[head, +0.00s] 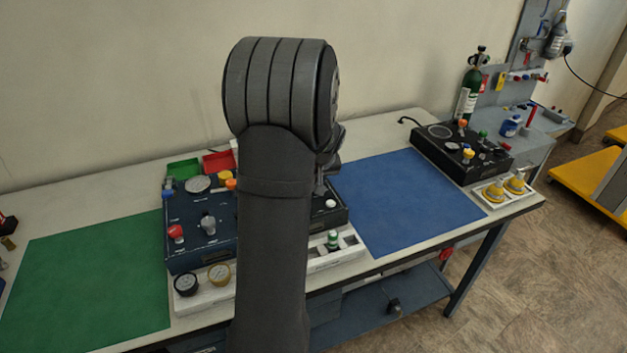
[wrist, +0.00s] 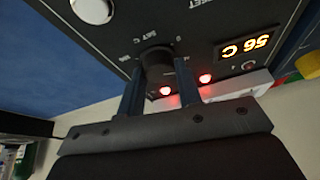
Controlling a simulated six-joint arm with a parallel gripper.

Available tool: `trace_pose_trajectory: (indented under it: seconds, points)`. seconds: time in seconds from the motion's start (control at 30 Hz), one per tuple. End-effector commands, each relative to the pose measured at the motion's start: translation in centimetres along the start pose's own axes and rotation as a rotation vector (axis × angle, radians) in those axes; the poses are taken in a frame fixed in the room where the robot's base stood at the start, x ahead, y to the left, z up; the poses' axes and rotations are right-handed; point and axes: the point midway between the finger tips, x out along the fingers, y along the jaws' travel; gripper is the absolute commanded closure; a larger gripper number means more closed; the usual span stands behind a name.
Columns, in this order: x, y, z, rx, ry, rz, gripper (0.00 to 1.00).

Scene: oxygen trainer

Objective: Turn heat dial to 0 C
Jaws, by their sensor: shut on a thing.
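In the wrist view my gripper (wrist: 158,92) has its two fingers on either side of the black heat dial (wrist: 156,58) and is shut on it. The dial sits on a dark panel (wrist: 110,42) with small white scale marks and a "SET C" label around it. Its pointer cannot be made out. A lit orange display (wrist: 249,43) beside it shows digits turned over and a C; I cannot read them surely.
Two red lamps (wrist: 205,78) glow close to the fingers. A white round button (wrist: 93,9) is on the same panel. In the head view, a white tray (head: 205,298) with gauges stands before the console. A green mat (head: 95,280) and a blue mat (head: 405,200) are clear.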

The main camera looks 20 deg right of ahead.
Motion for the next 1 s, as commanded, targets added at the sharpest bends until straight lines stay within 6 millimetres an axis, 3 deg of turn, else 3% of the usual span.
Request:
trace_pose_trajectory:
  seconds: [0.6, 1.0]
  points:
    - [0.11, 0.27, -0.11, -0.526, -0.028, -0.219, 0.91]
    - [0.15, 0.33, -0.13, -0.735, -0.040, -0.306, 0.91]
